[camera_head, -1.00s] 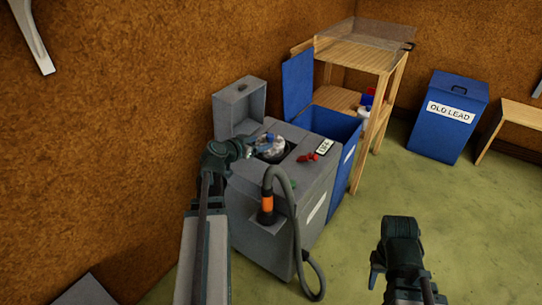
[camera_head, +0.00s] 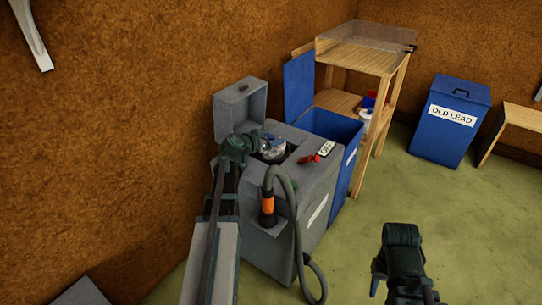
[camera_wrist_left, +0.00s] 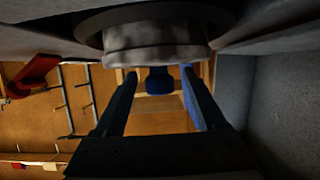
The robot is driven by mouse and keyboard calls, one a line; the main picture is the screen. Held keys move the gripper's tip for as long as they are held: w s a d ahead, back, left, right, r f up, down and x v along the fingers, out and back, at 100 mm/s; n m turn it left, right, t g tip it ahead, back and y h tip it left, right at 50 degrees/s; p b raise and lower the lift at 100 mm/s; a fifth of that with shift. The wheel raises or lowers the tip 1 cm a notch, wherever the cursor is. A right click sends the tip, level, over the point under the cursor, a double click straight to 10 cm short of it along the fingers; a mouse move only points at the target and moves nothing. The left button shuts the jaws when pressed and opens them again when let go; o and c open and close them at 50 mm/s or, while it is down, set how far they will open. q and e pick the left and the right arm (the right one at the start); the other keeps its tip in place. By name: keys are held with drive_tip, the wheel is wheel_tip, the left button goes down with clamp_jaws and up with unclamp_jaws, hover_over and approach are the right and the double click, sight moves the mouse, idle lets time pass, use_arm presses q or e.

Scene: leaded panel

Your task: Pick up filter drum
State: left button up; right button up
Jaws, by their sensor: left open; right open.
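The filter drum (camera_head: 272,152) is a pale grey cylinder seated in the round opening on top of the grey machine (camera_head: 262,246). My left gripper (camera_head: 266,139) is open at the drum's top. In the left wrist view, the drum (camera_wrist_left: 155,38) fills the top middle, and a blue knob (camera_wrist_left: 158,82) shows between the two open fingers of my left gripper (camera_wrist_left: 159,76). I cannot tell whether they touch it. My right gripper (camera_head: 376,277) is open and empty, low over the floor and away from the machine.
The machine's grey lid (camera_head: 240,108) stands open behind the drum. A red handle (camera_head: 311,158) and a small label sit on its top. A grey hose (camera_head: 293,207) loops down its front. An open blue bin (camera_head: 345,135) and a wooden stand (camera_head: 373,58) are beyond.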

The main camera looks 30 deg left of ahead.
use_arm(q)
clamp_jaws()
drive_tip(key=shift+r, duration=0.1)
idle(1.2)
